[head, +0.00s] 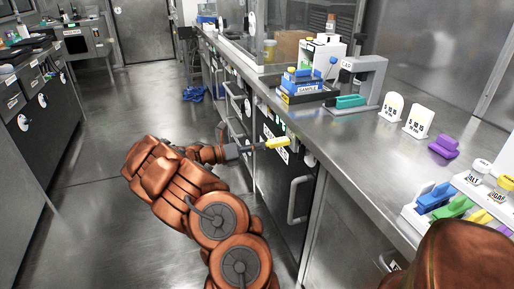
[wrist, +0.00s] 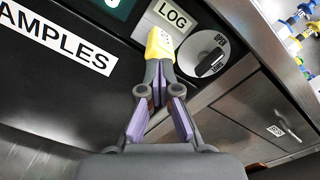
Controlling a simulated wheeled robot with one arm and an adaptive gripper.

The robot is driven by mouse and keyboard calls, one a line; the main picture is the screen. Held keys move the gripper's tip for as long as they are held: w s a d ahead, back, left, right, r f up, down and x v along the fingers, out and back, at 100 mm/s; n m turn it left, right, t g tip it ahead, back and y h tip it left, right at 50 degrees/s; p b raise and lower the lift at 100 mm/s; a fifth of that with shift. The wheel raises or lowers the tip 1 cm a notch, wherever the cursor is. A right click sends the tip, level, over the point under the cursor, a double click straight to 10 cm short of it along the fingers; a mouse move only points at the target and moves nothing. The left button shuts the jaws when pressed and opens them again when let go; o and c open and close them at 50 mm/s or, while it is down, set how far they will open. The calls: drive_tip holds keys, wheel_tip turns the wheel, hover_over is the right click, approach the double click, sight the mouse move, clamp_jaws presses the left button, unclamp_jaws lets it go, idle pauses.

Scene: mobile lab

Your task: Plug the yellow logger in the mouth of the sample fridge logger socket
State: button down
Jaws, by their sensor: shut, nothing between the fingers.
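The yellow logger (head: 277,143) is at the front of the black sample fridge (head: 298,172), just beyond my fingertips. In the wrist view the logger (wrist: 160,42) lies beside the white LOG label (wrist: 172,18) and the round OPEN dial (wrist: 205,55). My gripper (head: 247,147) is shut, with its tips (wrist: 160,72) right at the logger's near end and nothing between the fingers. The logger hides the socket mouth, so I cannot tell how deep it sits. The SAMPLES label (wrist: 55,38) is to the left.
A steel bench (head: 350,150) runs above the fridge. On it are a blue sample rack (head: 303,82), a grey clamp-like stand (head: 362,84), a purple block (head: 444,147) and a white holder (head: 420,222) with coloured pieces. The fridge handle (head: 297,198) juts out.

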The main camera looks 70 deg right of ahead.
drive_tip(key=shift+s+d+p, duration=0.4)
drive_tip(key=shift+s, duration=0.05)
idle(0.6)
drive_tip(key=shift+w+a, duration=0.1)
drive_tip(key=p+v, duration=0.2)
drive_tip(key=v, duration=1.2)
drive_tip(key=shift+w+a, duration=0.25)
drive_tip(key=shift+s+d, duration=0.1)
drive_tip(key=s+d+m+b, duration=0.6)
drive_tip(key=s+d+m, duration=0.3)
drive_tip(key=s, duration=0.1)
drive_tip(key=shift+b, duration=0.3)
idle(0.6)
